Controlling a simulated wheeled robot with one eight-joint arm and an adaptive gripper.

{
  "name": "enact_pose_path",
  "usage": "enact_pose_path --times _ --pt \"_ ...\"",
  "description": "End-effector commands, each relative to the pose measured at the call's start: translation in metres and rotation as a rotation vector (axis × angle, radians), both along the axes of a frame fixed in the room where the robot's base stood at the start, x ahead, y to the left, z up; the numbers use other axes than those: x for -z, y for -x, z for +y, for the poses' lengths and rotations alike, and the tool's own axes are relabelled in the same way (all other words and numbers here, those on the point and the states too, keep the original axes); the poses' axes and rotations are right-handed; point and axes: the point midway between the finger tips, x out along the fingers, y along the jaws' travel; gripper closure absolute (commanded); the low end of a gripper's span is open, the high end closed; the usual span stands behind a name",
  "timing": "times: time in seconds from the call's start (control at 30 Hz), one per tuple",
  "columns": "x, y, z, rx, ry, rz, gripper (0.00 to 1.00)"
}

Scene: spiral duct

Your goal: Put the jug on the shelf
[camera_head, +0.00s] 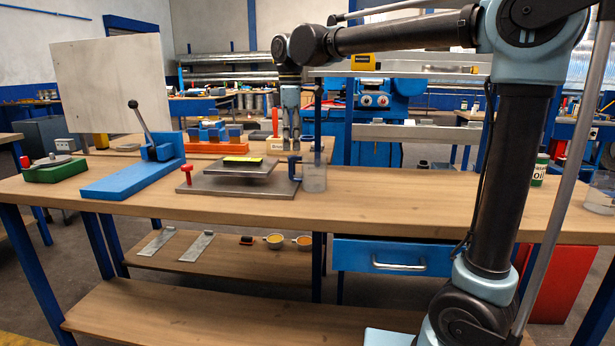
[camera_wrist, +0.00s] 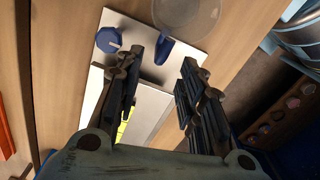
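The jug (camera_head: 315,174) is clear with a blue handle and stands upright on the workbench, at the right edge of a grey metal plate. In the wrist view the clear jug body (camera_wrist: 184,10) is at the top edge, partly cut off. Its blue handle (camera_wrist: 172,48) shows beyond and between my fingertips. My gripper (camera_head: 291,146) points down above the bench, beside the jug on its left. In the wrist view its fingers are apart, with nothing gripped. Wooden shelf boards, an upper one (camera_head: 215,262) and a lower one (camera_head: 180,315), run under the bench.
A grey plate device with a yellow top (camera_head: 242,160) and red knob stands left of the jug. A blue lever tool (camera_head: 140,180) is farther left. A blue drawer (camera_head: 390,257) hangs right.

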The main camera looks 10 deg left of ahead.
Motion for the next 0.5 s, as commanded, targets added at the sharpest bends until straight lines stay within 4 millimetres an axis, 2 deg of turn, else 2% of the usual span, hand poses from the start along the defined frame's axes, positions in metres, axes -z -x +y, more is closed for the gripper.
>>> enact_pose_path --times 0.1,0.2,0.5 --pt "0.019 0.0 0.0 0.0 0.0 0.0 0.64" --pt "0.03 0.0 0.0 0.0 0.0 0.0 0.64" --pt "0.051 0.0 0.002 0.0 0.0 0.0 0.64"
